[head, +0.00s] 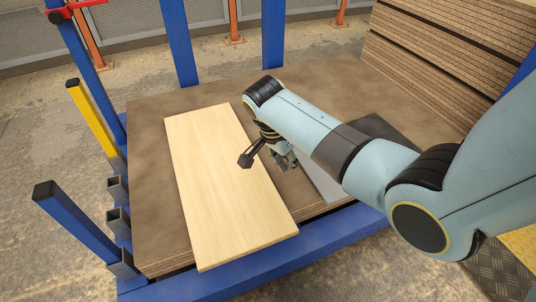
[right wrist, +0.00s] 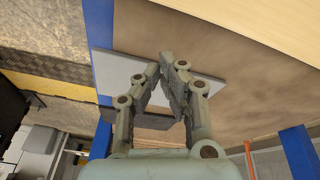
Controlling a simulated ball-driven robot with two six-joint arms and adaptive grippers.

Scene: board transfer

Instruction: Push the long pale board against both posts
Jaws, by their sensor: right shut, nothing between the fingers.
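The long pale board (head: 220,185) lies flat on a brown sheet stack, its near end reaching over the blue front rail. It also shows at the top right of the right wrist view (right wrist: 265,14). A yellow-topped post (head: 88,112) and a blue post with a dark cap (head: 75,222) stand along the left side. A strip of brown sheet separates the board from them. My right gripper (head: 288,161) is shut and empty, just right of the board; its fingers show in the wrist view (right wrist: 168,64). I cannot tell if it touches the board. My left gripper is out of view.
The brown sheet stack (head: 150,150) lies on a blue rack (head: 260,262). A grey plate (head: 318,182) lies right of the board, partly hidden by my arm. Two tall blue posts (head: 179,45) (head: 273,35) rise behind. Stacked brown boards (head: 440,70) stand at the right.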

